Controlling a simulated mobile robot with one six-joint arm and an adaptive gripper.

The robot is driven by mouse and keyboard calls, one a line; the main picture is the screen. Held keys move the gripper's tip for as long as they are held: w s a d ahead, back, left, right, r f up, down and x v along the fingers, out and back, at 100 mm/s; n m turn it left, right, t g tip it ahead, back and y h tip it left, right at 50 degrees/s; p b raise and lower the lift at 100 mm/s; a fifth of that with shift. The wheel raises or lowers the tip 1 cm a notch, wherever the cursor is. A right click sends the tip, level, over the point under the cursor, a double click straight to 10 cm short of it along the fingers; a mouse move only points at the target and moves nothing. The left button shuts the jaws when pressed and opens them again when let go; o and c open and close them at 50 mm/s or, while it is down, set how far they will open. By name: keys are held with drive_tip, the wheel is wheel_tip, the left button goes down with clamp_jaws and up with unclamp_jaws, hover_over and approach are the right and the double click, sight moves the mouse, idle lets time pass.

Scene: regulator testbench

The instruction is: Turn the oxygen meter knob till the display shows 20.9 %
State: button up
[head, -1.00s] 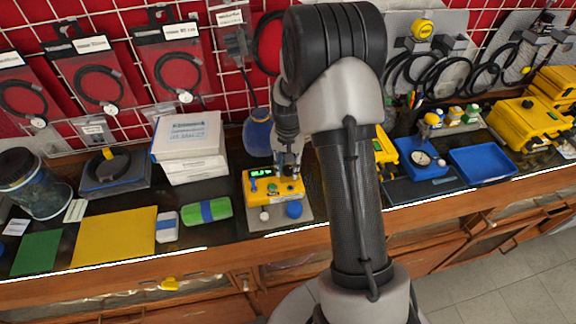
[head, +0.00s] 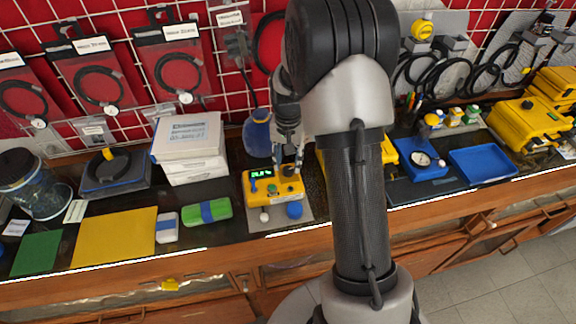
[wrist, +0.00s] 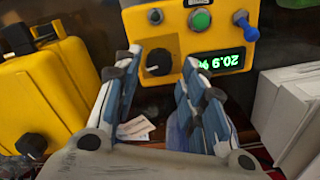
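The oxygen meter (head: 258,190) is a yellow box standing on the bench under my arm in the head view. It fills the top of the wrist view (wrist: 178,20), upside down. Its green display (wrist: 222,59) reads 20.9 %. The black knob (wrist: 158,62) sits beside the display, and a green button (wrist: 200,20) and a blue lever (wrist: 245,26) are on the same face. My gripper (wrist: 162,72) is open, its fingers spread to either side of the knob and apart from it. In the head view my gripper (head: 290,160) is just above the knob.
A yellow case (wrist: 45,90) with a black knob stands beside the meter in the wrist view. White boxes (head: 188,140) stand left of the meter. A blue ball (head: 294,210) and a white ball (head: 264,217) are in front of it. A blue tray (head: 484,165) is farther right.

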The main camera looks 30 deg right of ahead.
wheel_tip(320, 180, up, 9)
drive_tip(key=shift+f, duration=0.15)
idle(0.5)
wheel_tip(320, 180, up, 6)
drive_tip(key=n, duration=0.1)
hover_over(288, 170)
drive_tip(key=s+a, duration=0.3)
drive_tip(key=s+a+r+n+t, duration=0.2)
drive_tip(key=s+a+r+n, duration=0.1)
drive_tip(key=s+a+r, duration=0.4)
drive_tip(key=s+a+n+t, duration=0.1)
drive_tip(key=s+a+n, duration=0.1)
drive_tip(key=s, duration=0.5)
drive_tip(key=s+a+n+t, duration=0.1)
drive_tip(key=s+a+n, duration=0.1)
drive_tip(key=s, duration=0.6)
drive_tip(key=shift+s+r+t, duration=0.2)
drive_tip(key=shift+s+t, duration=0.05)
drive_tip(key=shift+t, duration=0.05)
